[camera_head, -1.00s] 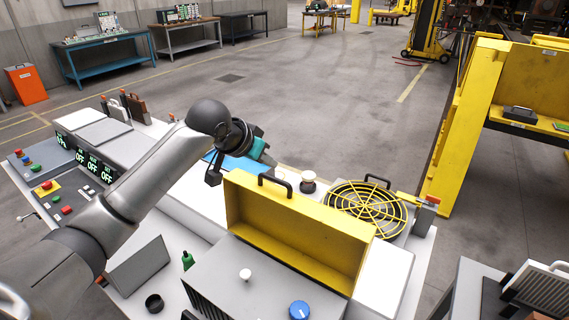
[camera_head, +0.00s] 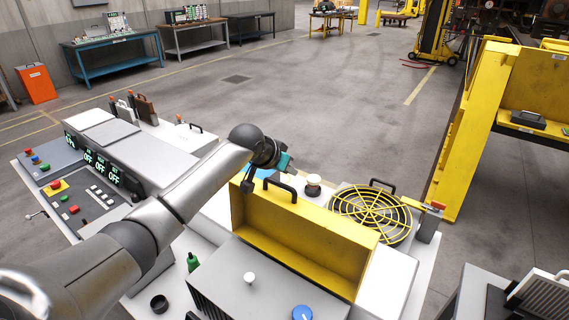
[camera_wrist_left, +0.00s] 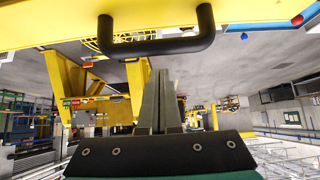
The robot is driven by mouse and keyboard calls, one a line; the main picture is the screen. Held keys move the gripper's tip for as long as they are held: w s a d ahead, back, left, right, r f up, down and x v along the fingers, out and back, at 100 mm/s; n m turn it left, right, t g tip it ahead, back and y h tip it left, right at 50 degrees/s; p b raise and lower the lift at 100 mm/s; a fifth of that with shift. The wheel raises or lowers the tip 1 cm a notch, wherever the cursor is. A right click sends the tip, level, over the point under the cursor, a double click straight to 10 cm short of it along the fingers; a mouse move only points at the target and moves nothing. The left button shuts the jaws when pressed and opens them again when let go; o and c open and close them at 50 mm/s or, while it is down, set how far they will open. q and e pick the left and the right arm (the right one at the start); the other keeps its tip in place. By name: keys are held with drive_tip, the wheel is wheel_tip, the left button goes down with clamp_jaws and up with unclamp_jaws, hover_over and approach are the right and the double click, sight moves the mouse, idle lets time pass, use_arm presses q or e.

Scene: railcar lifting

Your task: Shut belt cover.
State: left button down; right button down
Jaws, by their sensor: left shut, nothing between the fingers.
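The yellow belt cover (camera_head: 300,238) stands raised on the console, its hollow inner side facing me. Its black handle (camera_head: 281,187) sits on the upper edge and also shows large at the top of the left wrist view (camera_wrist_left: 155,42). My left gripper (camera_head: 285,165) is shut and empty, just behind the cover's upper left edge and close to the handle. In the left wrist view its fingers (camera_wrist_left: 158,100) are together, pointing toward the handle, with no clear contact visible. My right gripper is not in view.
A yellow round fan guard (camera_head: 370,213) lies right of the cover. A white-and-black knob (camera_head: 313,185) stands behind it. A grey box with a blue knob (camera_head: 303,313) is in front. A control panel (camera_head: 75,195) lies left. Open floor lies beyond the console.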

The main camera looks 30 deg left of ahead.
use_arm(q)
drive_tip(key=shift+s+a+p, duration=0.15)
drive_tip(key=shift+s+p, duration=0.05)
drive_tip(key=shift+s, duration=0.4)
drive_tip(key=shift+s+a+p, duration=0.15)
drive_tip(key=shift+s, duration=0.4)
drive_tip(key=shift+s+a, duration=0.1)
drive_tip(key=shift+s, duration=0.55)
drive_tip(key=shift+f, duration=0.1)
